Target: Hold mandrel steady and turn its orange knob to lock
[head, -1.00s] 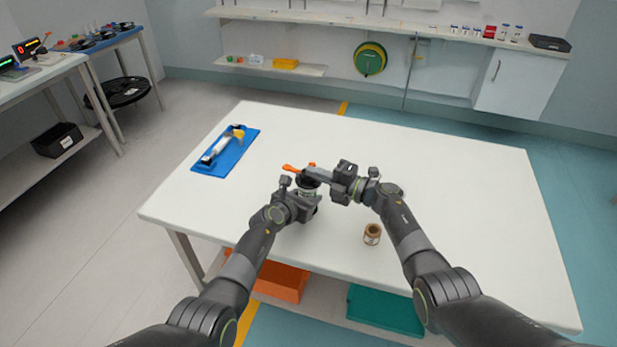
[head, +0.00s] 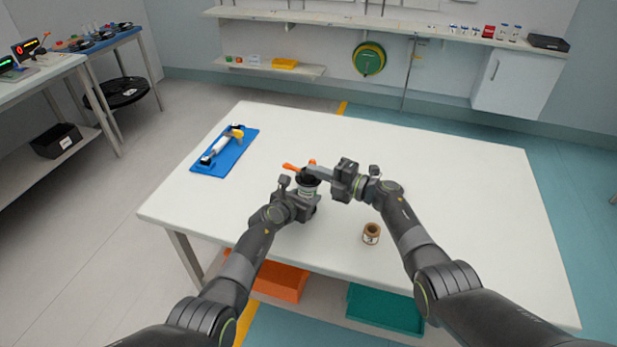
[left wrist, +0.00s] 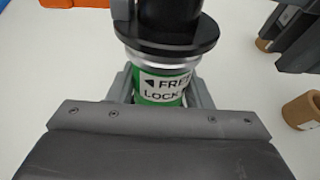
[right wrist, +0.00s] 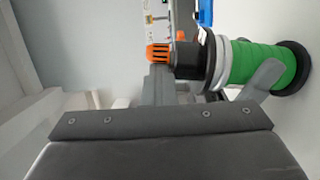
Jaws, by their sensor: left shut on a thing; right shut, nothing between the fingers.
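The mandrel (head: 308,186) stands upright on the white table in the head view. Its green body (left wrist: 145,98) carries a label with the words FREE and LOCK in the left wrist view, under a black flange. The orange knob (right wrist: 158,53) is on its black end in the right wrist view; orange arms (head: 291,167) of it show in the head view. My left gripper (head: 303,199) is shut around the green body. My right gripper (head: 313,172) is shut and empty at the knob, its fingers (right wrist: 158,85) beside the orange part. Whether they touch it is unclear.
A blue tray (head: 208,172) with a white and yellow tool lies at the left. Orange (head: 281,284) and teal (head: 385,310) bins sit below.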

